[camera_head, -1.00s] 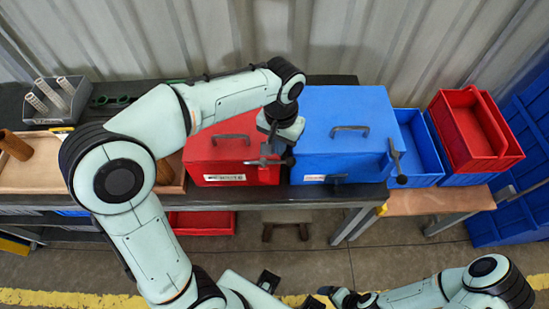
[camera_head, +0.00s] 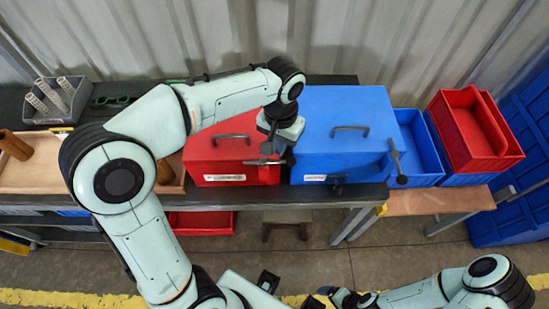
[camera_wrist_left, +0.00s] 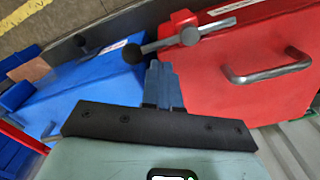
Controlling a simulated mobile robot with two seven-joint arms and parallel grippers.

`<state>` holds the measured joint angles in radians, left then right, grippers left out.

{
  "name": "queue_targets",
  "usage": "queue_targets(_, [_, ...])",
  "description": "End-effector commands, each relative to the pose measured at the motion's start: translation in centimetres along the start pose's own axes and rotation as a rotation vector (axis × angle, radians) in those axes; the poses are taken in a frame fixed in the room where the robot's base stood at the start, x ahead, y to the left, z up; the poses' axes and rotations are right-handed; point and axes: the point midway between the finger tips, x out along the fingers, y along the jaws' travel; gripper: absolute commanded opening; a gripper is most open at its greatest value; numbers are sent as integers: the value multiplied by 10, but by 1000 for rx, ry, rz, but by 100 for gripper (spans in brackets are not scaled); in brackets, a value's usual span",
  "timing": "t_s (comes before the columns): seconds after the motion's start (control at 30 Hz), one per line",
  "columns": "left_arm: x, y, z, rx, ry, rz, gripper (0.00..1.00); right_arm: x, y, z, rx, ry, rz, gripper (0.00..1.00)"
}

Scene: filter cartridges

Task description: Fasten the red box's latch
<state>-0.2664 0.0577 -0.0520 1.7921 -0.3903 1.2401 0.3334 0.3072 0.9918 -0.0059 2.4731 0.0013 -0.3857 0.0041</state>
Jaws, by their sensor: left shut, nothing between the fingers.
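The red box (camera_head: 205,158) stands closed on the dark bench, with a bar handle on its lid. Its latch lever (camera_head: 262,161) is a grey bar with a dark ball end, lying roughly level across the box's front right corner. The lever also shows in the left wrist view (camera_wrist_left: 190,38), pivoting on a red block. My left gripper (camera_wrist_left: 160,68) is shut and empty. Its fingertips are close beside the lever near the ball end; I cannot tell if they touch. In the head view the wrist hides part of the corner. My right gripper (camera_head: 318,300) is at the bottom edge, its fingers unclear.
A blue box (camera_head: 345,135) with its own lever (camera_head: 397,160) stands close to the right of the red box. Blue and red bins (camera_head: 470,135) are farther right. A grey caddy (camera_head: 55,103) and a tan tray (camera_head: 30,175) are at the left.

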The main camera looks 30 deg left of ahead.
Motion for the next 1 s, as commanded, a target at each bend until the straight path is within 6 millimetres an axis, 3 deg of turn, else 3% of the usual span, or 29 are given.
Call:
queue_targets(0.53, [1,0,0,0,0,0,0,-1,0,0,0,1,0,92])
queue_targets(1.0, [14,0,0,0,-1,0,0,8,4,3,2,-5,2,92])
